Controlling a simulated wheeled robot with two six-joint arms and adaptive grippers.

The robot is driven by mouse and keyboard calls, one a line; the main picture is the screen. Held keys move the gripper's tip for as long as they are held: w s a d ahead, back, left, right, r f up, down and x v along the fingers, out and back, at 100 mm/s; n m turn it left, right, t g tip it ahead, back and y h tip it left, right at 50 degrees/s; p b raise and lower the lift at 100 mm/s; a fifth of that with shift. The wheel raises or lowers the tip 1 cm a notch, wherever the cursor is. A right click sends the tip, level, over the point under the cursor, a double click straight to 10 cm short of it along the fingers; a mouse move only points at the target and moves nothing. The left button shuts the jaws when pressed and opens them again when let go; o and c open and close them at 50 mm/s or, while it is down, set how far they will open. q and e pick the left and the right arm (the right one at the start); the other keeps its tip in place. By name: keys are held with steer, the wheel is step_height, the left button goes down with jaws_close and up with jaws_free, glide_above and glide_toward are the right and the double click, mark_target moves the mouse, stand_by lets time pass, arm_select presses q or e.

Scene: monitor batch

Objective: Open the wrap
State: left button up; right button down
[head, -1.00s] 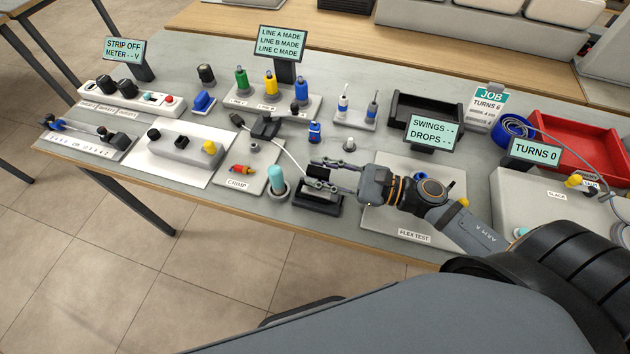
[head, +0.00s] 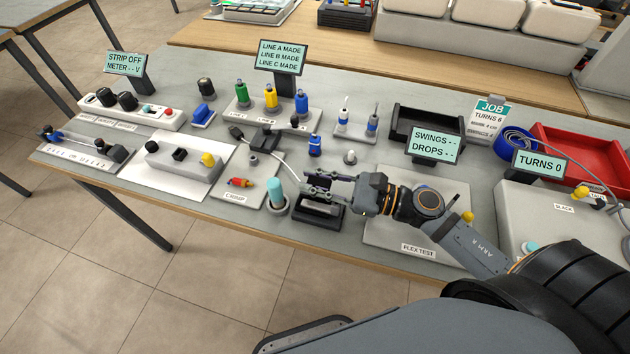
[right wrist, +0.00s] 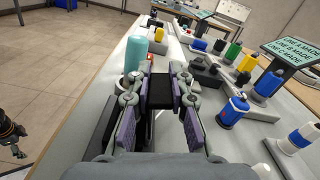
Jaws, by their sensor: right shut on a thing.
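My right gripper (head: 318,183) is over a small black block-shaped fixture (head: 318,210) at the front edge of the table. In the right wrist view its fingers (right wrist: 165,92) are shut on a black piece (right wrist: 162,90) between the pads. I cannot tell whether this piece is the wrap or a lid on that fixture. The fingers hide part of the fixture. In the right wrist view a dark arm part with an orange ring (right wrist: 10,130) shows at the left edge, probably mine; its gripper is too cut off to read. No left gripper shows in the head view.
A teal-topped post (head: 276,190) stands just left of the fixture. A white cable (head: 285,165) runs close behind my fingers. The flex test plate (head: 395,236) lies under my right wrist. Behind are a blue bottle-like piece (head: 315,146) and a grey knob (head: 350,157).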

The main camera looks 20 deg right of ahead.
steer(key=m, duration=0.1)
steer(key=w+m, duration=0.1)
steer(key=m, duration=0.1)
steer(key=shift+d+f, duration=0.15)
steer(key=shift+d, duration=0.2)
steer(key=c, duration=1.5)
jaws_free()
